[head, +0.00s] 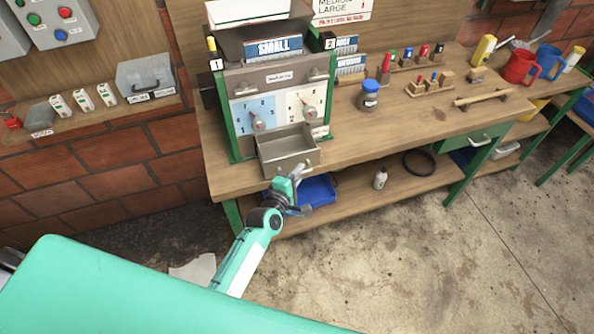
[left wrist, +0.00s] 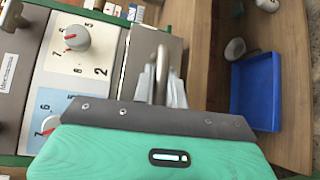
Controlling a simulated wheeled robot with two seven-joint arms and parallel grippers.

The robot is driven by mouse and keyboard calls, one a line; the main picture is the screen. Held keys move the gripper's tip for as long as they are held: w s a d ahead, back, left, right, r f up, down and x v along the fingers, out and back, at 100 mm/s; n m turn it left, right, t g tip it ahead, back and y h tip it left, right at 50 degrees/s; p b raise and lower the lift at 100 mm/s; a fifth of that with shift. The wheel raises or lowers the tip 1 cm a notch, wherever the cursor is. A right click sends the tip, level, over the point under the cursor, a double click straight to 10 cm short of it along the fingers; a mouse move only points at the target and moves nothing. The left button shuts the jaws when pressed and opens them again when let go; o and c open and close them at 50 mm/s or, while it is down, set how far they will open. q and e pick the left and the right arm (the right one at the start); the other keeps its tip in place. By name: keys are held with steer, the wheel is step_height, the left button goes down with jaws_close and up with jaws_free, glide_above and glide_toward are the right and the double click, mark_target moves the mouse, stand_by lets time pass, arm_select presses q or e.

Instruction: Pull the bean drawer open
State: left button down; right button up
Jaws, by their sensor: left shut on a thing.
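The bean drawer (head: 290,167) is a grey metal tray low on the front of the pulper machine (head: 277,80). In the head view it sticks out over the bench's front edge, and its inside looks empty. My left gripper (head: 297,176) is at the drawer's front. In the left wrist view its fingers (left wrist: 163,92) are shut on the metal drawer handle (left wrist: 160,66), beside the grey drawer front (left wrist: 142,52). My right gripper is in neither view.
The machine carries two dials and a blue SMALL sign (head: 273,48). A blue-lidded jar (head: 369,97) stands right of it on the wooden bench (head: 440,118). A blue bin (head: 317,190) sits on the shelf below. The concrete floor (head: 440,240) at right is clear.

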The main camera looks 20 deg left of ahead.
arm_select(q)
steer(key=c, duration=1.4)
jaws_free()
steer(key=shift+c, duration=0.2)
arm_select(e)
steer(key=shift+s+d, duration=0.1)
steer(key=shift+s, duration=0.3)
arm_select(q)
steer(key=shift+s, duration=0.1)
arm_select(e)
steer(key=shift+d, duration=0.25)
arm_select(q)
steer(key=b+v, duration=0.3)
steer(key=v, duration=1)
steer(key=shift+s, duration=0.3)
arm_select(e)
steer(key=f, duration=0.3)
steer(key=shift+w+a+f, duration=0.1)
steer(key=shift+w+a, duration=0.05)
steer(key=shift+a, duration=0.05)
arm_select(q)
steer(key=shift+a, duration=0.1)
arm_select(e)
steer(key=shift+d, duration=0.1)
